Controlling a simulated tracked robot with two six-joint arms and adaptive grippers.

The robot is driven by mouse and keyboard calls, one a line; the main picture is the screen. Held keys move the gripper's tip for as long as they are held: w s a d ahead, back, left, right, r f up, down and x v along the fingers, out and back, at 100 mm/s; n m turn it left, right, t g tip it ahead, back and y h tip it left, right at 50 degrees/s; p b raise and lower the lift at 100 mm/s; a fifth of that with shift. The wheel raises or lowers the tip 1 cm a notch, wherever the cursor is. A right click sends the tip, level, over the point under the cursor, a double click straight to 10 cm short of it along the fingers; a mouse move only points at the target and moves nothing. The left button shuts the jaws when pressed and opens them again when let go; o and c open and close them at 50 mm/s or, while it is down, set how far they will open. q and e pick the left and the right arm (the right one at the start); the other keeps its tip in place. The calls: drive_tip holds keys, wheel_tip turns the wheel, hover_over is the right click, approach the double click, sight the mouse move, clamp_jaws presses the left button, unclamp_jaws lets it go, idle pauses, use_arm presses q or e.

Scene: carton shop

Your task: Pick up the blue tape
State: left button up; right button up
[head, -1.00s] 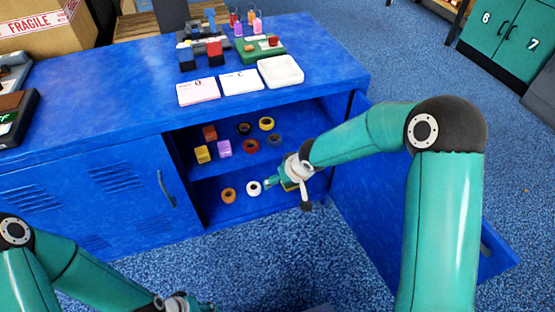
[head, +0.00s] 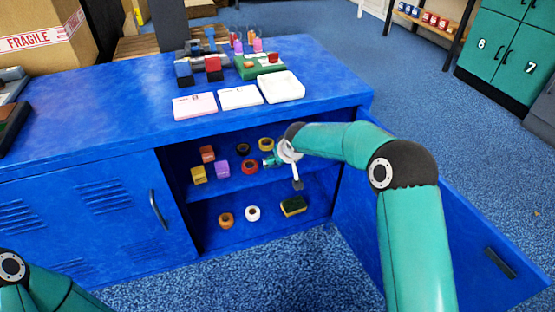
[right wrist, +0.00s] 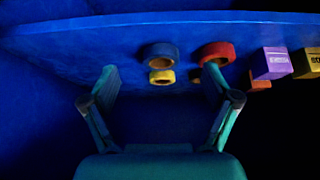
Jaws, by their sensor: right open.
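The blue tape (right wrist: 160,53) is a dark blue roll lying on the upper shelf of the open blue cabinet. In the right wrist view it lies ahead, between the lines of my two fingers, with no finger touching it that I can see. In the head view my right gripper hides it. My right gripper (right wrist: 160,82) is open and empty; in the head view it (head: 268,161) reaches into the cabinet at upper shelf height. My left gripper is out of view; only part of its arm shows at the lower left.
Close to the blue tape are a yellow tape (right wrist: 162,77) and a red tape (right wrist: 214,53). A black tape (head: 243,149) and a purple box (head: 221,169) share the shelf. A sponge (head: 293,206) and two tapes sit below. The open cabinet door (head: 430,220) stands to the right.

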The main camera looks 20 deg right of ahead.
drive_tip(key=shift+w, duration=1.65)
drive_tip(key=b+x, duration=0.1)
drive_tip(key=x, duration=0.4)
drive_tip(key=shift+c, duration=0.3)
drive_tip(key=c, duration=1)
